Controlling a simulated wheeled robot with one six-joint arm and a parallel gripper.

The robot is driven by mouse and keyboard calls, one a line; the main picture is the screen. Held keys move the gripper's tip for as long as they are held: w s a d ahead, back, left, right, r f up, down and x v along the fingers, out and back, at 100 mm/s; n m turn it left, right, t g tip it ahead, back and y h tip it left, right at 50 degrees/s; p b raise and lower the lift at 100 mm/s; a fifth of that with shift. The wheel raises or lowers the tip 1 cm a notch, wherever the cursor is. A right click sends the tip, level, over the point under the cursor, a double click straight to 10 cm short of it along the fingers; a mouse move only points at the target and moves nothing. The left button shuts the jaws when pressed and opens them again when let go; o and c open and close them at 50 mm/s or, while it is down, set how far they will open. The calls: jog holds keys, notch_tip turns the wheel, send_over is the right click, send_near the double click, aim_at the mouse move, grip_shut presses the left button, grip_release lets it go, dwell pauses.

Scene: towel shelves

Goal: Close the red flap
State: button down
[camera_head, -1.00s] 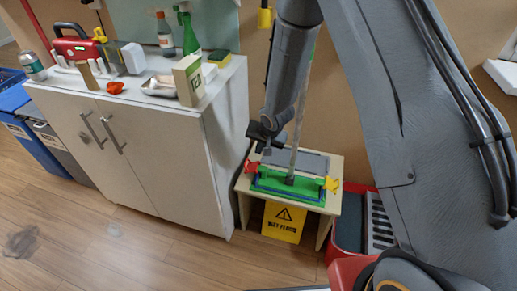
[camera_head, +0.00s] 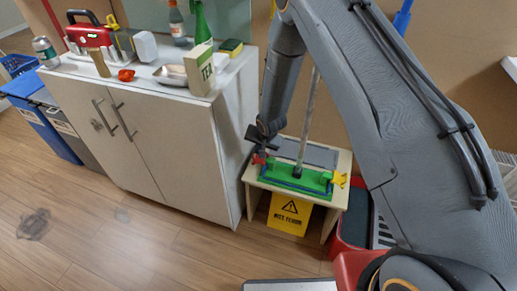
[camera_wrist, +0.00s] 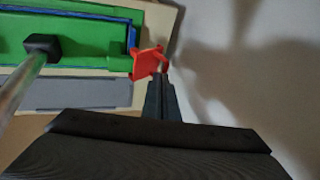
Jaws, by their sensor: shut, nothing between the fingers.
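The red flap (camera_head: 258,159) sticks out at the left end of the green mop holder (camera_head: 283,178), which lies on a small wooden table. In the wrist view the red flap (camera_wrist: 150,63) stands at the end of the green holder (camera_wrist: 88,40), with a blue rim beside it. My gripper (camera_head: 266,150) is shut and empty, close above the red flap. In the wrist view the fingertips of my gripper (camera_wrist: 160,78) are right beside the flap; I cannot tell if they touch. A yellow flap (camera_head: 339,179) sticks out at the right end.
The mop pole (camera_head: 308,120) rises from the holder, right of my gripper. A grey panel (camera_head: 312,152) lies behind the holder. The white cabinet (camera_head: 170,150) stands close on the left. A yellow wet-floor sign (camera_head: 289,212) stands below the table.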

jog(key=shift+w+a+f+b, duration=0.1)
jog(key=shift+a+f+b, duration=0.2)
jog(key=shift+a, duration=0.1)
dwell(0.5)
jog(key=shift+w+a+f, duration=0.1)
jog(key=shift+a+f, duration=0.2)
jog(key=shift+w+a+f+b, duration=0.15)
jog(key=shift+a+f+b, duration=0.2)
jog(key=shift+f+b, duration=0.35)
jog(key=shift+w+a+f+b, duration=0.1)
jog(key=shift+a+f+b, duration=0.2)
jog(key=shift+f+b, duration=0.45)
jog(key=shift+w+a+f+b, duration=0.15)
jog(key=shift+a+f+b, duration=0.3)
jog(key=shift+f, duration=0.4)
jog(key=shift+f, duration=0.1)
jog(key=shift+d, duration=0.15)
